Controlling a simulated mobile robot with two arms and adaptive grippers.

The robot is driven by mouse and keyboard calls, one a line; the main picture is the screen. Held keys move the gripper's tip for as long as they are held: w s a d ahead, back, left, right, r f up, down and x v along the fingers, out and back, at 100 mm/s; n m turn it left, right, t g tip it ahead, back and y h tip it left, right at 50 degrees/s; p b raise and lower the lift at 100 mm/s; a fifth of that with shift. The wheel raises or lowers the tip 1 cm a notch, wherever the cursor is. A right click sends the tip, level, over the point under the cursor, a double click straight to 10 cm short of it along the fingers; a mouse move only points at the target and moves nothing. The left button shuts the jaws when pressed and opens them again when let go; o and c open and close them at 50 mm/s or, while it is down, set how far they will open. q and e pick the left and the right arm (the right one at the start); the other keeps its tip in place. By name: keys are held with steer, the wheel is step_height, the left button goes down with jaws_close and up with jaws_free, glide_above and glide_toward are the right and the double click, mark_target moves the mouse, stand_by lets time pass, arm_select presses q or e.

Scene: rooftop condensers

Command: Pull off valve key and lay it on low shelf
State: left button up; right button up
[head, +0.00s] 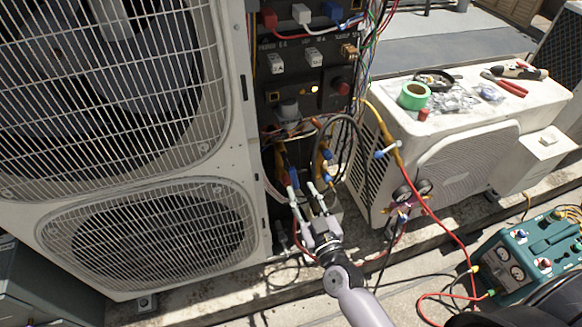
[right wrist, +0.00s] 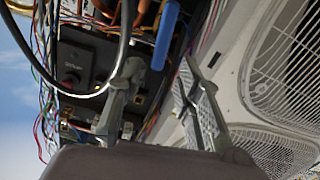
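My right gripper (head: 303,190) reaches up into the open service bay of the tall condenser (head: 232,150). Its two fingers stand apart, with nothing seen held between them. In the right wrist view the gripper (right wrist: 160,82) is also open. A blue bar-shaped piece (right wrist: 167,35) lies beyond the gap between the fingertips, apart from them. I cannot tell whether it is the valve key. In the head view, small blue parts (head: 327,155) sit among pipes just beyond the fingers. I cannot make out the low shelf for certain. My left gripper is not in view.
A dark hose (right wrist: 118,60) loops close by the left finger. Wires hang around the bay. A smaller white unit (head: 465,125) to the right carries green tape (head: 413,96) and pliers (head: 506,84). A gauge manifold (head: 405,200) and a teal machine (head: 530,250) stand right.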

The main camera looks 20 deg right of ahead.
mark_target(289, 165)
steer(key=w, duration=1.1)
steer(key=shift+a, duration=0.35)
jaws_close()
steer(key=shift+d, duration=0.2)
stand_by(0.8)
